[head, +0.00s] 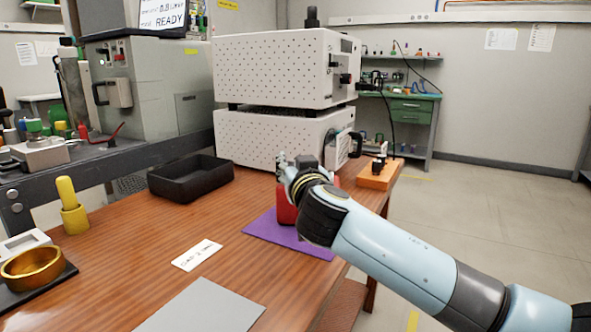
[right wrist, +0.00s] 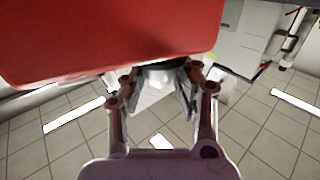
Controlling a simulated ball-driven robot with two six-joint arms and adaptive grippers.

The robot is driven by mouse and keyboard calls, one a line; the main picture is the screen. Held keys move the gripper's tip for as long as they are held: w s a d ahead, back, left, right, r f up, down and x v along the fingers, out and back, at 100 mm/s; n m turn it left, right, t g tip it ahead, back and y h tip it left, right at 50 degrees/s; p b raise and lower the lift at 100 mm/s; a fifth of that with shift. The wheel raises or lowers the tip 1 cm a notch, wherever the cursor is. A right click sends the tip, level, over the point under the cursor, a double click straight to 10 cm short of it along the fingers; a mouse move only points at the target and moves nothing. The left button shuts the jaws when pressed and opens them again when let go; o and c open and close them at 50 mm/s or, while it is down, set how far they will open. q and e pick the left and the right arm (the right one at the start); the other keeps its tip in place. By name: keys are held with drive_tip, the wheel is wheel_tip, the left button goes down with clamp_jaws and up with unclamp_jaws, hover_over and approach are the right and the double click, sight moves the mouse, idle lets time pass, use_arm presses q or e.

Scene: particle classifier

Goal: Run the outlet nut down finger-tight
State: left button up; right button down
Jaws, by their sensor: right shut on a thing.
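A red body (head: 286,208) stands on a purple mat (head: 262,236) on the wooden bench, partly hidden behind my right gripper and arm. In the right wrist view the red body (right wrist: 110,38) fills the top of the picture. My right gripper (head: 299,168) is at the red body. The right wrist view shows its two fingers (right wrist: 165,88) closed around a small grey round part, which appears to be the outlet nut (right wrist: 158,70), right beside the red body. The nut's thread and seating are hidden. My left gripper is not in view.
White perforated instruments (head: 262,68) stand behind the mat. A black tray (head: 190,190) lies to the left, and an orange block (head: 378,178) sits at the bench's right edge. A white label card (head: 197,255), grey plate (head: 205,308), yellow cylinder (head: 72,215) and brass bowl (head: 32,270) lie nearer.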

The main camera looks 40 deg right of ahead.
sight(291, 163)
drive_tip(key=m+g+h+b, duration=0.3)
drive_tip(key=h, duration=0.1)
drive_tip(key=shift+w+a+f+g+b, duration=0.2)
drive_tip(key=shift+f+g+b, duration=0.1)
drive_tip(key=shift+b, duration=0.05)
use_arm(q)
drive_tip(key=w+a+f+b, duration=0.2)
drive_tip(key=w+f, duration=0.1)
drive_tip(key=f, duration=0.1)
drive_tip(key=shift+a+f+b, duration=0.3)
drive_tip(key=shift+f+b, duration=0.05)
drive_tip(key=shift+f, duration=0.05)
use_arm(e)
drive_tip(key=shift+r+m+g+h, duration=0.15)
drive_tip(key=shift+m+g+h, duration=0.4)
drive_tip(key=shift+m+g, duration=0.2)
drive_tip(key=shift+r+m+g+h, duration=0.15)
drive_tip(key=shift+m+g+h, duration=0.45)
drive_tip(key=shift+g, duration=0.25)
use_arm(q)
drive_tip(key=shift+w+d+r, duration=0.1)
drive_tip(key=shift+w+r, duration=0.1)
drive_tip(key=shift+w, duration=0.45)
use_arm(e)
drive_tip(key=shift+r, duration=0.1)
drive_tip(key=c, duration=1.2)
unclamp_jaws()
